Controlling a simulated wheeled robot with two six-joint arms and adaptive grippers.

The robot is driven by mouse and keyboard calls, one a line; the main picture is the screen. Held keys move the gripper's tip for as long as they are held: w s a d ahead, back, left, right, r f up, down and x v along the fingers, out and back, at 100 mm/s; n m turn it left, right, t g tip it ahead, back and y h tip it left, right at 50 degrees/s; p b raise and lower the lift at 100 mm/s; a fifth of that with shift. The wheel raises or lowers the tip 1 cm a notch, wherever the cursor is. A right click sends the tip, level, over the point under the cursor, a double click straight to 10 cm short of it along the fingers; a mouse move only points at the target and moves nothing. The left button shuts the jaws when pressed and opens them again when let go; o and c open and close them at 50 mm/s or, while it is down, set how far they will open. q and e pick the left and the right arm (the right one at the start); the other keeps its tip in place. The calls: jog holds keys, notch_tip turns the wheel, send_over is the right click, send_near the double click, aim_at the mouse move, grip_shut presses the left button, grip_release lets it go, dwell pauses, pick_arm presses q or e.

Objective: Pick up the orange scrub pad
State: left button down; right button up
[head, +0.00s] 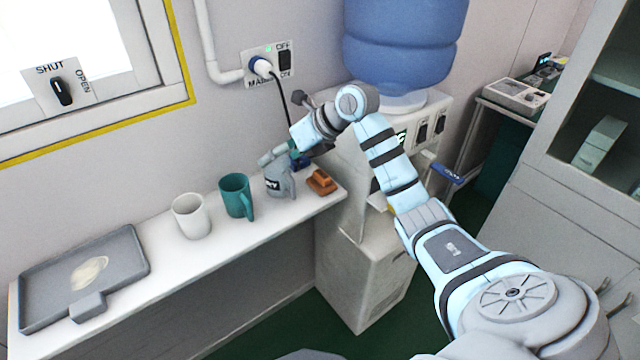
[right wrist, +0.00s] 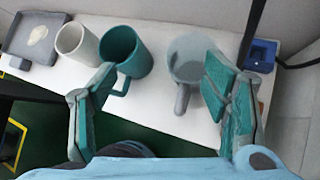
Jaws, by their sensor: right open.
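The orange scrub pad (head: 321,182) lies on the white shelf (head: 270,222) near its right end, just right of a grey mug (head: 279,183). My right gripper (head: 282,158) is open and empty above the back of the shelf, close to the grey mug and up and left of the pad. In the right wrist view its teal-padded fingers (right wrist: 160,80) are spread wide, with the grey mug (right wrist: 188,58) beyond them, toward the right finger. My left gripper is not in view.
A teal mug (head: 235,195), a white mug (head: 190,216) and a grey tray (head: 85,275) stand farther left on the shelf. A small blue item (right wrist: 263,54) sits behind the grey mug. A water dispenser (head: 370,262) stands at the shelf's right end.

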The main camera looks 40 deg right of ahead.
aim_at(322, 174)
jog(key=s+d+m+g+h, duration=0.25)
jog(key=s+d+h, duration=0.3)
jog(key=d, duration=0.65)
jog(key=shift+g+y, duration=0.45)
jog(key=shift+g, duration=0.1)
jog(key=b+x, duration=0.1)
jog(key=x, duration=0.3)
jog(key=a+x, duration=0.1)
jog(key=x, duration=0.3)
jog(key=b+x, duration=0.1)
jog(key=x, duration=0.3)
jog(key=shift+a+f+b, duration=0.1)
jog(key=shift+a+b, duration=0.05)
jog(key=shift+b, duration=0.15)
jog(key=shift+w+f, duration=0.25)
jog(key=c, duration=1.1)
